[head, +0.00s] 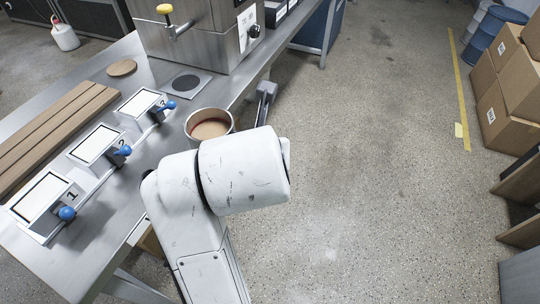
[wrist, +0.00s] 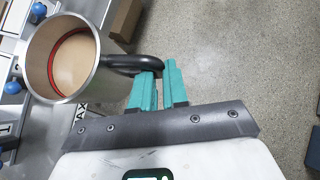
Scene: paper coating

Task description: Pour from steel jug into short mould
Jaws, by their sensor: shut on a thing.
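The steel jug (wrist: 37,58) is a round, open metal vessel holding beige liquid, with a red ring inside its wall. It also shows in the head view (head: 190,136), by the table's right edge, and looks roughly upright. My gripper (wrist: 160,80) has teal fingers shut on the jug's black handle (wrist: 128,63); in the head view my arm hides the fingers. Three numbered units with pale rectangular tops and blue knobs stand on the table: a near one (head: 40,196), a middle one (head: 95,145) and a far one (head: 138,102). I cannot tell which is the short mould.
The steel table (head: 100,247) runs along the left. Brown slats (head: 55,130) lie left of the units. A metal machine (head: 195,35) with a yellow-knobbed lever and a dark round plate (head: 186,83) stand beyond. Cardboard boxes (head: 505,100) are far right; the floor between is clear.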

